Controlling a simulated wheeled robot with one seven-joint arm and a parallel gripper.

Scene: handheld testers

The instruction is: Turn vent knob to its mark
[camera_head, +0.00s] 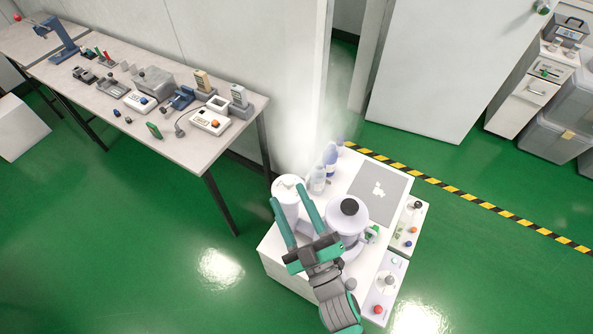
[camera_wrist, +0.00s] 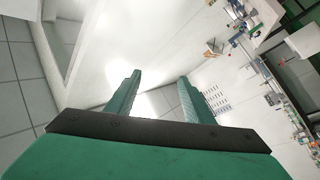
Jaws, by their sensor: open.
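My gripper (camera_head: 290,194) is open, with two long green fingers reaching over the white cabinet at lower centre. Its fingers look empty in the wrist view (camera_wrist: 159,77). I cannot tell for certain which part is the vent knob. A white rounded vessel (camera_head: 350,222) with a dark round top knob (camera_head: 349,206) stands right of my gripper. A small green knob-like part (camera_head: 372,233) sits on its right side. Two control boxes at the cabinet's right edge carry knobs: a far one (camera_head: 410,225) and a near one (camera_head: 392,275). No mark is readable.
A white cylinder (camera_head: 288,196) stands by my fingertips. Bottles (camera_head: 329,160) stand at the cabinet's back, with faint mist near. A grey mat (camera_head: 382,190) lies behind the vessel. A table of handheld devices (camera_head: 180,135) is at upper left. Green floor is clear between.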

